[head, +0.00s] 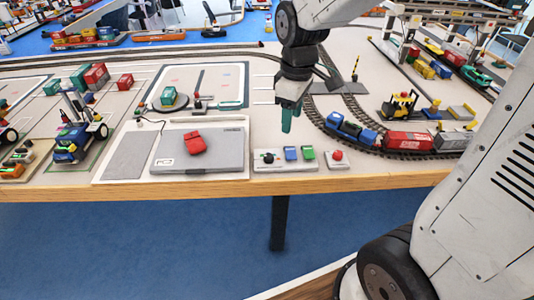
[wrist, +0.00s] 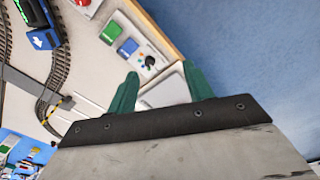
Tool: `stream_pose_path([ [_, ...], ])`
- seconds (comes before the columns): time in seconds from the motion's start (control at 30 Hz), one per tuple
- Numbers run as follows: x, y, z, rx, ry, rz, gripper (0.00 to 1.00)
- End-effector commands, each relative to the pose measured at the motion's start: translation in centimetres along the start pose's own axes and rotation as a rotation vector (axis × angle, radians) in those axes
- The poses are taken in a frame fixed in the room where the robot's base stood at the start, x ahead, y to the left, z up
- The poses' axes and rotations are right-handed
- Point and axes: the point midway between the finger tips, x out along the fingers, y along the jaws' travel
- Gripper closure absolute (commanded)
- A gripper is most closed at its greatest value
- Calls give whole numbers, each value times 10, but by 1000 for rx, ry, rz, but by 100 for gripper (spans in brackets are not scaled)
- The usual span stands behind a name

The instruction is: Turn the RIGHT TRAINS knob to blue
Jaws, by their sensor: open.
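A small control panel (head: 284,165) sits at the table's front edge. It carries a black knob (head: 268,157) at its left end, then a blue block (head: 291,153) and a green block (head: 308,153). The knob's pointing direction and the lettering are too small to read. In the wrist view the knob (wrist: 150,61) shows near the fingertips, with small coloured marks around it. My gripper (head: 288,122) is open with its green fingers pointing down. It is above and behind the panel, apart from the knob, and nothing is between the fingers.
A red button (head: 337,156) on its own plate stands right of the panel. A grey laptop (head: 199,152) with a red item (head: 194,142) on it lies left. Railway track with a blue locomotive (head: 350,131) and a red wagon (head: 407,141) curves behind right.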

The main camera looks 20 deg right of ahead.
Motion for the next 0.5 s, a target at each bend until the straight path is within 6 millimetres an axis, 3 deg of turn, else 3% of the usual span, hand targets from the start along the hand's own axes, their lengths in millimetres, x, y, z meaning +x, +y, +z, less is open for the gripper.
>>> stream_pose_path([
  [0.1,46,23,-33,-171,-18,-20,49],
  [0.3,110,46,-69,-395,-25,-35,49],
  [0.5,141,54,-83,-495,-27,-40,49],
])
